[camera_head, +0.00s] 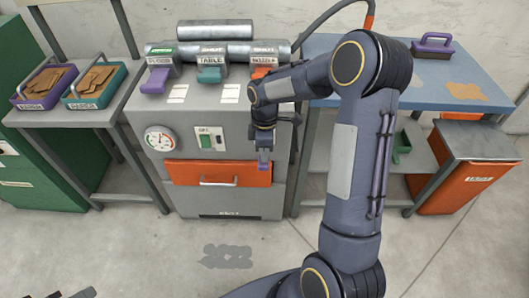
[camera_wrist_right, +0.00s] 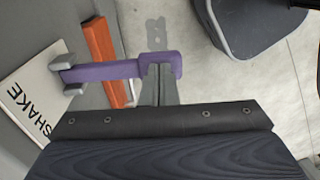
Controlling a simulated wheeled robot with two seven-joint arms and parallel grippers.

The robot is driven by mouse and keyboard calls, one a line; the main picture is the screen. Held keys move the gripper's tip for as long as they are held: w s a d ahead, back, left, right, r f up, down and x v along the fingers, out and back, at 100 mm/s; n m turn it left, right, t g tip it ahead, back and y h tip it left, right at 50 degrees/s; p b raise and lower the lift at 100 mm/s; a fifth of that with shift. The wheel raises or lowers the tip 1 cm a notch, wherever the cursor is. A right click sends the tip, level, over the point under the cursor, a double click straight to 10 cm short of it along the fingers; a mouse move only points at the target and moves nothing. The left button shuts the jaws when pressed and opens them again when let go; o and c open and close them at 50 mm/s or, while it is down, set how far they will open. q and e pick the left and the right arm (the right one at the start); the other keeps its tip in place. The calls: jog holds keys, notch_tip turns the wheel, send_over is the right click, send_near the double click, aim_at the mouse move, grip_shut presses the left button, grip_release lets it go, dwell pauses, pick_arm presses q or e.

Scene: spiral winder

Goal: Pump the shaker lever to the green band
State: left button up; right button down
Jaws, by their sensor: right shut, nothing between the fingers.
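The purple shaker lever (camera_wrist_right: 105,71) shows in the wrist view, beside a white plate marked SHAKE (camera_wrist_right: 30,95). Its hooked end lies at my right fingers; whether they touch it is unclear. My right gripper (camera_wrist_right: 160,85) is shut and empty. In the head view my right gripper (camera_head: 264,145) points down at the machine's front right, with a purple piece of the lever (camera_head: 263,167) at its tips.
The grey machine (camera_head: 185,190) has an orange drawer (camera_head: 218,174), a green switch (camera_head: 207,142) and purple, teal and orange levers on top. Trays (camera_head: 95,84) stand on the left table. A blue table (camera_head: 440,80) is at right. The floor in front is mostly clear.

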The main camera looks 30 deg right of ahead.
aim_at(264, 164)
jog(key=f+t+b, duration=0.1)
jog(key=b, duration=0.2)
jog(key=s+f+t+h+b, duration=0.1)
jog(key=f+b, duration=0.1)
jog(key=b, duration=0.1)
jog(key=f+t+h+b, duration=0.1)
jog(key=f+b, duration=0.1)
jog(key=b, duration=0.1)
jog(key=shift+s+a+t, duration=0.15)
jog(key=shift+a+t, duration=0.25)
jog(key=shift+s+b+x, duration=0.2)
jog(key=shift+b+x, duration=0.6)
jog(key=shift+x, duration=0.25)
jog(key=shift+s+a+f, duration=0.1)
jog(key=shift+s+f, duration=0.1)
jog(key=shift+f, duration=0.1)
jog(key=shift+r, duration=0.1)
